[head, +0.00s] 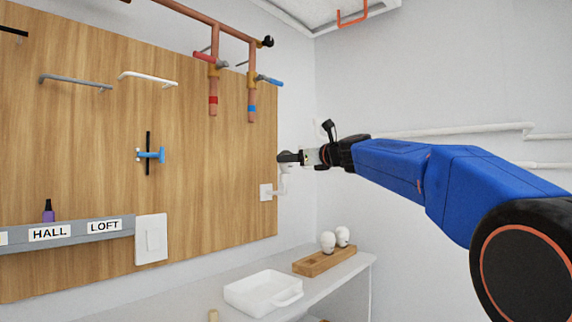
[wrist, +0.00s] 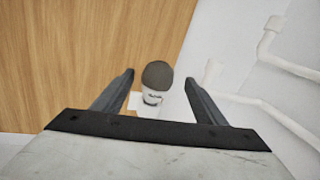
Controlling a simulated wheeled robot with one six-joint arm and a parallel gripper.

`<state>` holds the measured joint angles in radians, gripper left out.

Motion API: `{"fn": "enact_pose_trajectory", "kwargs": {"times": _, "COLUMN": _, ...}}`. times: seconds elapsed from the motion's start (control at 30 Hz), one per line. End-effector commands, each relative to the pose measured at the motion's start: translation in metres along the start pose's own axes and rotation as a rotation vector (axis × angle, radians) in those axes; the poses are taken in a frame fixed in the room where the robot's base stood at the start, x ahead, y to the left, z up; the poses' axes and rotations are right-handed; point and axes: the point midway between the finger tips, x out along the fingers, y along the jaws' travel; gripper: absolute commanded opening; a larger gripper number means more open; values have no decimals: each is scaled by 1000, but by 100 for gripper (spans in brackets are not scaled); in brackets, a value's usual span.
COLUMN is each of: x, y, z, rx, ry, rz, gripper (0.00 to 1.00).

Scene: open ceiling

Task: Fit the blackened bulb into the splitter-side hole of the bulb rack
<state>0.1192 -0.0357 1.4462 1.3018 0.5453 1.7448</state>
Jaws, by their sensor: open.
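The blackened bulb (wrist: 158,75) shows in the wrist view as a dark grey dome above a pale base. It appears to sit in a white holder on the wall. My gripper (wrist: 160,80) is open, with a finger to each side of the bulb in the picture and gaps on both sides.
A white tray (head: 263,293) is left of the rack on the grey shelf (head: 225,277). A white pipe (head: 460,130) runs along the right wall behind my arm.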

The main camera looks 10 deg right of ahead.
Motion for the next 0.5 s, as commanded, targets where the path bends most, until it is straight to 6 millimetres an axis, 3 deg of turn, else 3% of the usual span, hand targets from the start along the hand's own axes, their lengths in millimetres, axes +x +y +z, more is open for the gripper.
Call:
{"fn": "enact_pose_trajectory", "kwargs": {"times": 0.33, "x": 41, "y": 3, "z": -7, "rx": -1, "ry": 1, "rz": 1, "gripper": 65}}
{"fn": "enact_pose_trajectory", "kwargs": {"times": 0.5, "x": 50, "y": 3, "z": -6, "rx": 0, "ry": 0, "rz": -1, "gripper": 65}}
